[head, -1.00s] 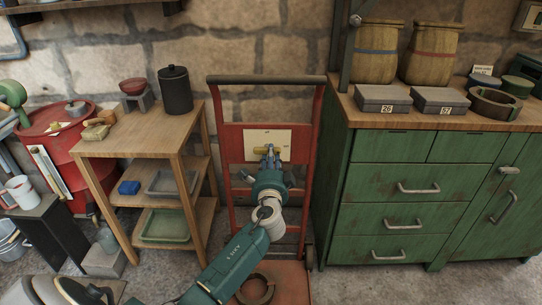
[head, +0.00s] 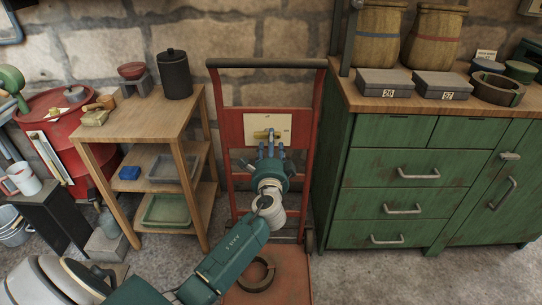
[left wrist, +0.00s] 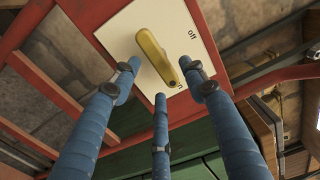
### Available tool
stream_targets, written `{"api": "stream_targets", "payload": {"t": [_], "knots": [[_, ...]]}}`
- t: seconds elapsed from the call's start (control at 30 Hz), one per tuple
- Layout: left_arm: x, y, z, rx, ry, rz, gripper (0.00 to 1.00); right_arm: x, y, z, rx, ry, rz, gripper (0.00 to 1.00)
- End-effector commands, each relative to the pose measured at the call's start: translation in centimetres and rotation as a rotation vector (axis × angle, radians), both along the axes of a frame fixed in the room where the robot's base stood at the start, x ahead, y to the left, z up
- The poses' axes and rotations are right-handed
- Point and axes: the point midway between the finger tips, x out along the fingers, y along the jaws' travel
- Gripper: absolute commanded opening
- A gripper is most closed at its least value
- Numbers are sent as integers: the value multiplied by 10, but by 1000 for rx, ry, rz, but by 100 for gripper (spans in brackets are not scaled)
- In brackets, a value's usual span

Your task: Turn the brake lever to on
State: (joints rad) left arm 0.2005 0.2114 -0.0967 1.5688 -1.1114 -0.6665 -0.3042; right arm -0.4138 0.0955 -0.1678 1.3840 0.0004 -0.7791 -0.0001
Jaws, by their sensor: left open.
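The brake lever (head: 261,134) is a yellow brass handle on a cream plate (head: 284,121), fixed to the red hand truck. In the left wrist view the lever (left wrist: 151,50) slants across the plate (left wrist: 118,32), with the word "off" to its right. Another label by the lever's lower end is mostly covered. My left gripper (head: 270,146) is open, just below the lever in the head view. In the left wrist view its blue fingers (left wrist: 160,76) are spread around the lever's lower end; I cannot tell whether they touch it. My right gripper is not in view.
The red hand truck (head: 234,131) stands between a wooden shelf table (head: 150,115) on the left and a green cabinet (head: 400,165) on the right. A brown ring (head: 268,273) lies on the truck's base plate. Grey floor is clear at the front right.

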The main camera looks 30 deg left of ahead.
Motion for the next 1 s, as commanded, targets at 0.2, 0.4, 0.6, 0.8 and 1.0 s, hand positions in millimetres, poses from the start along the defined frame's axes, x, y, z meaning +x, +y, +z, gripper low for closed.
{"api": "stream_targets", "payload": {"t": [0.2,0.4,0.6,0.8,1.0], "knots": [[-41,-26,-2,-2,3,-3,44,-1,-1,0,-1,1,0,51],[-72,-45,-1,-1,3,-2,44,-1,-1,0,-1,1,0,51],[-86,-53,-1,1,2,-1,44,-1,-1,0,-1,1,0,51],[-88,-54,0,1,2,-1,44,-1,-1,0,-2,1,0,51],[-88,-54,-1,1,2,-1,44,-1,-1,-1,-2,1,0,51]]}}
